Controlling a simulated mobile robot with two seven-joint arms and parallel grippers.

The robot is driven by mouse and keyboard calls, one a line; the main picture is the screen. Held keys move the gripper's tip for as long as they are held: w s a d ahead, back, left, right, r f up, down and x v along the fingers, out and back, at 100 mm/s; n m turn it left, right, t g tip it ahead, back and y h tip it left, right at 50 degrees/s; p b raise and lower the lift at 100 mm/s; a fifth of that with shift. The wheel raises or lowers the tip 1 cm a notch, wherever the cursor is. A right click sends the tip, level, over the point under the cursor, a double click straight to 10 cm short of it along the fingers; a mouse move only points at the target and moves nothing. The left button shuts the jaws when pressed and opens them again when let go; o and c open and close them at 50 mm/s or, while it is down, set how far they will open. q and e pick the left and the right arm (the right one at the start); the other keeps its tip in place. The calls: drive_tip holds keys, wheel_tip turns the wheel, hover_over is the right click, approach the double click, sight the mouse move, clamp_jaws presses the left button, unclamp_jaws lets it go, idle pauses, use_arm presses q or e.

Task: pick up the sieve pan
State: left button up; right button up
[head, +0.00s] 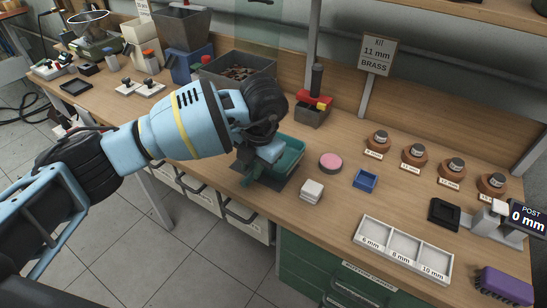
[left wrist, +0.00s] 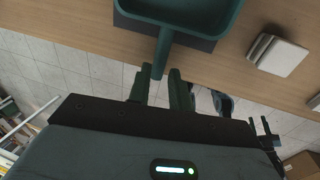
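The sieve pan (head: 287,160) is a teal-green tray with a short handle, resting on a dark mat (head: 270,182) near the table's front edge. In the left wrist view the pan (left wrist: 170,28) is at the top, its handle pointing toward me. My left gripper (head: 249,170) is at the handle end. In the left wrist view its fingers (left wrist: 160,72) are close together, one on each side of the handle, and look shut on it. My wrist hides part of the pan in the head view.
Right of the pan are white square pieces (head: 312,191), a pink disc (head: 330,163) and a blue tray (head: 365,180). A dark bin (head: 238,75) and a red-and-black tool (head: 315,100) stand behind. A white sorting tray (head: 404,249) lies at the front right.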

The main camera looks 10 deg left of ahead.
sight(250, 174)
use_arm(q)
drive_tip(key=shift+w+a+f, duration=0.15)
drive_tip(key=shift+f, duration=0.7)
drive_tip(key=shift+w+a+f, duration=0.1)
drive_tip(key=shift+a+f, duration=0.05)
drive_tip(key=shift+f, duration=0.65)
drive_tip(key=shift+w+a+f, duration=0.15)
drive_tip(key=shift+f, duration=0.7)
drive_tip(key=c, duration=0.4)
clamp_jaws()
drive_tip(key=shift+r, duration=0.1)
drive_tip(key=shift+w+r, duration=0.1)
drive_tip(key=shift+r, duration=0.35)
drive_tip(key=r, duration=0.2)
drive_tip(key=shift+s+r, duration=0.3)
drive_tip(key=shift+s, duration=0.1)
drive_tip(key=s+a+r, duration=0.1)
drive_tip(key=s+a, duration=0.1)
drive_tip(key=s, duration=1.3)
drive_tip(key=shift+a+r, duration=0.2)
drive_tip(key=shift+a, duration=0.15)
drive_tip(key=shift+s, duration=0.1)
